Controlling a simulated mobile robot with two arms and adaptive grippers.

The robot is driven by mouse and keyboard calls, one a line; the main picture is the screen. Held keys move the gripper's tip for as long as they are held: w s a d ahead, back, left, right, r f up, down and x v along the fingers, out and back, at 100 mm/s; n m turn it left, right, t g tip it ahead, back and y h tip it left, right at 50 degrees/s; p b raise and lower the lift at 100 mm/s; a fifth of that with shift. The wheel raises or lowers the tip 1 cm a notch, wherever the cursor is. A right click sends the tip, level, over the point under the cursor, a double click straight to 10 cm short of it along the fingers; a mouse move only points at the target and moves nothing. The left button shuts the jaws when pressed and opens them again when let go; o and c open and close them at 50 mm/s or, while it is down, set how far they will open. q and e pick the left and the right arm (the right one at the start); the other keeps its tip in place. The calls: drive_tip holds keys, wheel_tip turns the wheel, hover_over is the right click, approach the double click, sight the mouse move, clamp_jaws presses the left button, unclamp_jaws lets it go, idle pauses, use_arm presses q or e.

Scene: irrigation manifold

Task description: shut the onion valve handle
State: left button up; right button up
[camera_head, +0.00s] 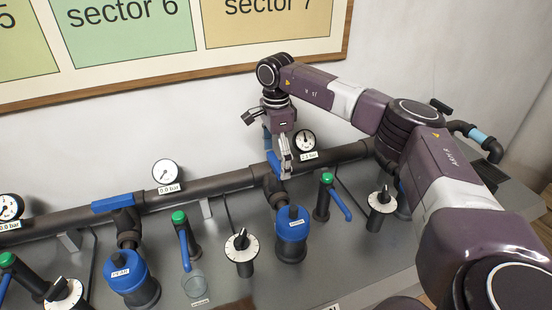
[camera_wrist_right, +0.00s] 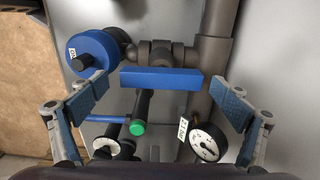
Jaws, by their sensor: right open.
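The blue bar handle (camera_head: 273,162) of a valve sits on the branch by the main pipe, behind the right blue-capped canister. In the right wrist view, the same handle (camera_wrist_right: 160,79) lies in line with its branch, across the direction of the main pipe. My right gripper (camera_head: 286,160) is over this handle, pointing down and partly covering it. In the wrist view the fingers of my right gripper (camera_wrist_right: 168,108) are wide apart, one on each side of the handle, with gaps and no contact visible. My left gripper is out of view.
A gauge (camera_head: 305,140) stands close beside my right gripper. Another blue handle (camera_head: 113,204) lies along the main pipe (camera_head: 200,188) at left. Blue-capped canisters (camera_head: 292,223), green-topped taps (camera_head: 326,179) and dials (camera_head: 241,246) crowd the grey bench.

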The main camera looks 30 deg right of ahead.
drive_tip(key=shift+w, duration=0.1)
drive_tip(key=c, duration=1.2)
drive_tip(key=shift+o, duration=0.2)
drive_tip(key=m+p, duration=0.1)
drive_tip(key=m, duration=0.8)
drive_tip(key=shift+r+p, duration=0.1)
drive_tip(key=shift+p, duration=0.3)
drive_tip(key=m, duration=0.4)
drive_tip(key=shift+w+m+p, duration=0.1)
drive_tip(key=shift+m+p, duration=0.2)
drive_tip(key=shift+p, duration=0.05)
drive_tip(key=shift+d+m+p, duration=0.1)
drive_tip(key=shift+m+p, duration=0.2)
drive_tip(key=shift+m, duration=1.8)
